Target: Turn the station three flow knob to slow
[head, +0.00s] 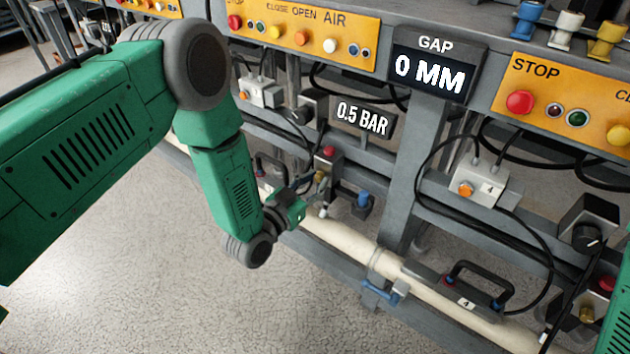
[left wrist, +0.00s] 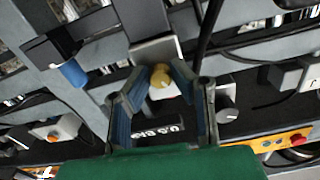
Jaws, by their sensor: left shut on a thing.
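The flow knob, a small brass knob (head: 320,175) on a grey valve block below a red button (head: 329,152), is partly hidden by my gripper in the head view. In the left wrist view the brass knob (left wrist: 160,77) sits between the blue-padded fingers. My left gripper (head: 313,186) reaches it from the left and is shut on it; the fingers also show in the left wrist view (left wrist: 160,82). I see no slow or fast marking on the knob. My right gripper is not in view.
A 0.5 BAR display (head: 362,119) and a GAP display reading 0 MM (head: 431,72) stand above. A blue-capped valve (head: 363,199) is just right of my gripper. A pale pipe (head: 345,240) runs below. Black cables (head: 425,160) hang nearby. Floor at left is clear.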

